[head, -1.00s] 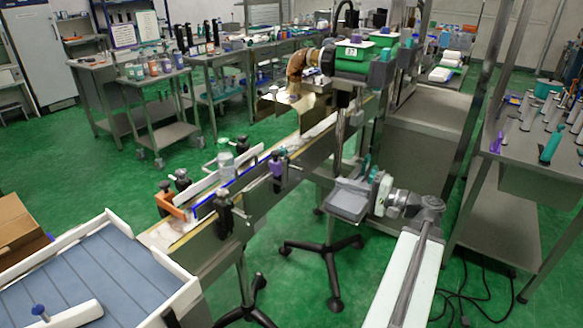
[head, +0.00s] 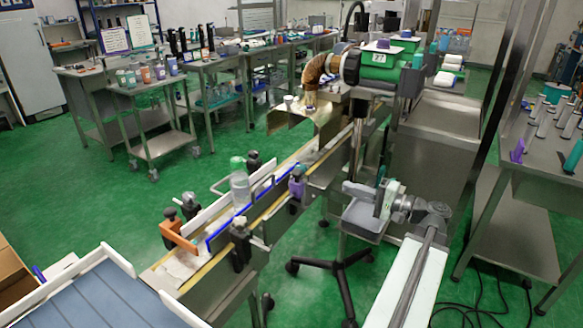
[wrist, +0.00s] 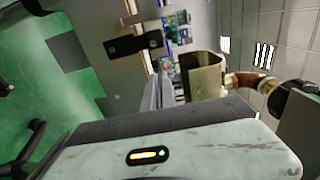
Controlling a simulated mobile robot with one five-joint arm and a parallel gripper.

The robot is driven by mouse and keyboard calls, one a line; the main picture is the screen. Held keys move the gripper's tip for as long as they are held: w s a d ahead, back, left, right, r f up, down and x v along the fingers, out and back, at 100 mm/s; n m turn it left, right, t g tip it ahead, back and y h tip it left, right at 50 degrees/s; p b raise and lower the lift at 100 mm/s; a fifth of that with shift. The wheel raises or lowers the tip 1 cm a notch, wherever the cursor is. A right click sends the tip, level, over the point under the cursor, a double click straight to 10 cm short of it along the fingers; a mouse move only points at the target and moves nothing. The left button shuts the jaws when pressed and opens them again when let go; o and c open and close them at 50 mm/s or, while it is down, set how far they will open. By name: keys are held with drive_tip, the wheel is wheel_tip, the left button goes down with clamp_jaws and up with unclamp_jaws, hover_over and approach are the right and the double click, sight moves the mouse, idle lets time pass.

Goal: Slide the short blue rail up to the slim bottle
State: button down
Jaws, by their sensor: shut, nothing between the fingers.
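The slim bottle (head: 239,186), clear with a pale green cap, stands upright on the narrow conveyor. The blue rail (head: 226,231) runs along the conveyor's near side, held by dark clamps, and passes in front of the bottle's base. Any gap between rail and bottle is too small to judge. My gripper (head: 352,190) is to the right of the conveyor, apart from rail and bottle. It is shut and empty.
A white rail (head: 207,213) lines the conveyor's far side. A dark clamp (head: 240,238), an orange bracket (head: 177,238) and a purple-bodied clamp (head: 297,183) stick out along it. A green machine head (head: 378,68) stands behind. Green floor lies open to the left.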

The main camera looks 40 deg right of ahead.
drive_tip(key=x, duration=1.4)
drive_tip(key=shift+w, duration=0.45)
drive_tip(key=shift+d, duration=0.1)
